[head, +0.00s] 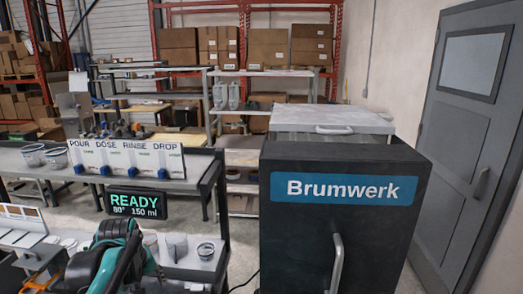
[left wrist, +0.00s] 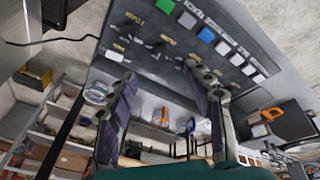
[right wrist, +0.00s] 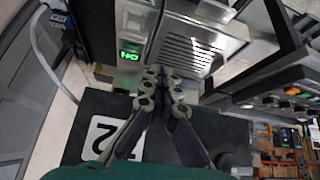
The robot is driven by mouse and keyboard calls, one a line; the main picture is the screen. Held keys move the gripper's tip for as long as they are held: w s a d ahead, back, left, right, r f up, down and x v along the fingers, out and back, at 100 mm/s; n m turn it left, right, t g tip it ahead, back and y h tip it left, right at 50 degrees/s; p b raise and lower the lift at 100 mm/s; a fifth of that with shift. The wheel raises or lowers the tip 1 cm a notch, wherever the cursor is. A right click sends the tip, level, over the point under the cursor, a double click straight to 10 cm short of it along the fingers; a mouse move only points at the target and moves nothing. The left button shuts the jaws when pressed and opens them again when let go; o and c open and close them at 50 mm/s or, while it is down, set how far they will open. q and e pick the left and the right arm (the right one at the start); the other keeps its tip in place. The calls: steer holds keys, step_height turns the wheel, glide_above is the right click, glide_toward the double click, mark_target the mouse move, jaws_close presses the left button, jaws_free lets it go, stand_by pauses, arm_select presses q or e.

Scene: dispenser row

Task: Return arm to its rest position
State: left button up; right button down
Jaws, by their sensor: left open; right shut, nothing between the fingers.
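My left gripper (left wrist: 158,72) is open in the left wrist view, its two fingers wide apart with nothing between them. Behind the fingers is a dark panel (left wrist: 185,50) with green, blue and white buttons and small knobs; I cannot tell whether a finger touches it. My right gripper (right wrist: 162,78) is shut and empty in the right wrist view, its fingertips together in front of a grey machine with a lit green display (right wrist: 130,55). In the head view, a teal and black part of my arm shows at the bottom left; no fingertips can be made out there.
A dispenser panel (head: 127,158) marked POUR, DOSE, RINSE, DROP stands at left above a READY display (head: 137,203). Cups (head: 177,246) stand below it. A black Brumwerk cabinet (head: 335,235) fills the right foreground. A grey door (head: 465,130) is at far right.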

arm_select(q)
steer(key=s+d+f+m+t+b, duration=0.1)
steer(key=s+d+f+m, duration=0.3)
steer(key=s, duration=0.4)
steer(key=s+d+f+m+t+b, duration=0.2)
steer(key=s+d+f+m, duration=0.2)
steer(key=s+d+f, duration=0.3)
steer(key=shift+s+d+t+h, duration=0.4)
steer(key=shift+d, duration=0.25)
